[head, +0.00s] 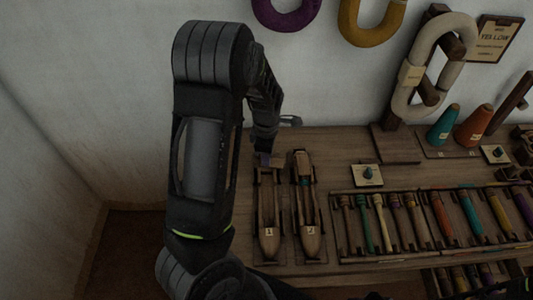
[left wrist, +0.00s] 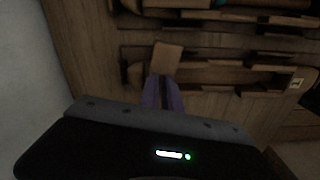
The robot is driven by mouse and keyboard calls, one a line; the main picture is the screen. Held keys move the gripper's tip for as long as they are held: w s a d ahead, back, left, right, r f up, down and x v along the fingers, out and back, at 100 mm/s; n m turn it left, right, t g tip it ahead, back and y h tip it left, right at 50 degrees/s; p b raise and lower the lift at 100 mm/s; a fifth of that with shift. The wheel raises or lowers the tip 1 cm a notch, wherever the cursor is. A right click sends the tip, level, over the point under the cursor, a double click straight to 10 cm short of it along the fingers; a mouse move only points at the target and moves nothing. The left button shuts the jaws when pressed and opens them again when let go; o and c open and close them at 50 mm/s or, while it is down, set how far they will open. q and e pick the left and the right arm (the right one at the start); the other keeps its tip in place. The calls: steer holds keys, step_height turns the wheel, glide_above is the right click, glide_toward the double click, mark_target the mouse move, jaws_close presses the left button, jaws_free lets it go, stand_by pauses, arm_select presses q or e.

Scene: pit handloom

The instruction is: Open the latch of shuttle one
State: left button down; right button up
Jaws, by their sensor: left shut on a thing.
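Shuttle one (head: 268,240), a long wooden boat shape with a label marked 1, lies on the table beside shuttle two (head: 307,240). In the left wrist view, shuttle one (left wrist: 230,76) runs across the picture. A small light wooden block, seemingly its latch (left wrist: 167,57), stands at its left end. My left gripper (head: 264,160) is over the far end of shuttle one. Its purple fingertips (left wrist: 163,92) are close together at the block's near end and seem shut on it; the exact contact is dark. My right gripper is not seen.
Shuttle two lies close to the right of shuttle one. A rack (head: 405,259) of several coloured bobbins is further right. A wall bounds the left side.

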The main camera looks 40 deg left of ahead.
arm_select(q)
steer(key=shift+n+p, duration=0.7)
steer(key=shift+n, duration=0.5)
steer(key=c, duration=1.6)
jaws_free()
steer(key=shift+o, duration=0.2)
